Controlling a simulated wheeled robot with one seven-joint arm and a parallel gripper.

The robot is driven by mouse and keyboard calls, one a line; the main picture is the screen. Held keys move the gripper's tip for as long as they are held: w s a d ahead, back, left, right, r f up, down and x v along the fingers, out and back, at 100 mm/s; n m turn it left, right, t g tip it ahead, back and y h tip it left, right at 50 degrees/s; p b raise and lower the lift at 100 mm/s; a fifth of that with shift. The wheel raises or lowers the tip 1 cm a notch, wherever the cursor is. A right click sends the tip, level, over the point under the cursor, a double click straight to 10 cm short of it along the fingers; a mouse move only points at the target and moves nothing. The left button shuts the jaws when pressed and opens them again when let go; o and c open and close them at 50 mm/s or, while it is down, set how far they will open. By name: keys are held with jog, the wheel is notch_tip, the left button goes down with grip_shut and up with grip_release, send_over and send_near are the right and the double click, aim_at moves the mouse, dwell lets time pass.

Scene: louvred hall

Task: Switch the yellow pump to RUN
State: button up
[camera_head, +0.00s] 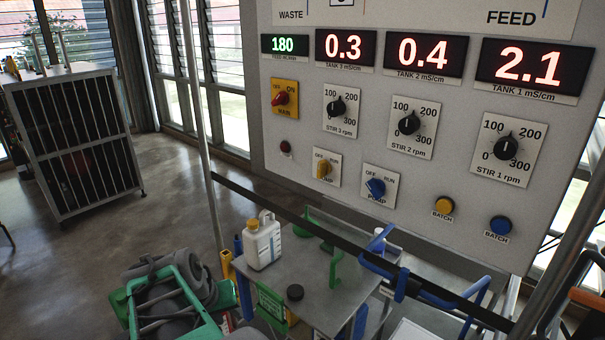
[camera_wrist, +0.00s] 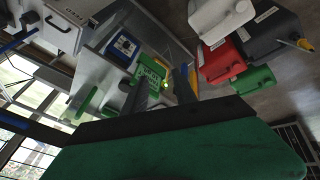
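The yellow pump knob (camera_head: 323,169) sits on a white plate marked OFF and RUN, at the lower left of the grey control panel (camera_head: 290,215) in the head view. Its pointer is too small to read for certain. A blue pump knob (camera_head: 376,187) on a like plate is to its right. My arm (camera_head: 165,295), green and grey, is low at the left in the head view, below and left of the panel; its fingertips are not clear there. In the wrist view, the two dark fingers of my gripper (camera_wrist: 163,80) stand apart with nothing held between them. The yellow knob cannot be made out there.
A dark rail (camera_head: 300,220) crosses in front of the panel's lower part. Below is a grey table (camera_head: 315,290) with a white jug (camera_head: 263,241) and green holders. A red MAIN switch (camera_head: 282,98) is above the yellow knob.

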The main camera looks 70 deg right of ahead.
jog(key=s+d+r+m+g+h, duration=0.1)
jog(key=s+d+r+m+h, duration=0.25)
jog(key=d, duration=0.35)
jog(key=m+g+h, duration=0.6)
jog(key=m+h, duration=0.2)
send_near(320, 172)
jog(key=d, duration=0.2)
jog(key=p+x, duration=0.1)
jog(key=x, duration=0.2)
jog(key=p+x, duration=0.1)
jog(key=x, duration=0.2)
jog(key=shift+s+d+r+p, duration=0.2)
jog(key=shift+s+p, duration=0.2)
jog(key=shift+s, duration=0.1)
jog(key=shift+s+d+f, duration=0.1)
jog(key=shift+s+d, duration=0.1)
jog(key=shift+d, duration=0.25)
jog(key=shift+f, duration=0.1)
grip_shut()
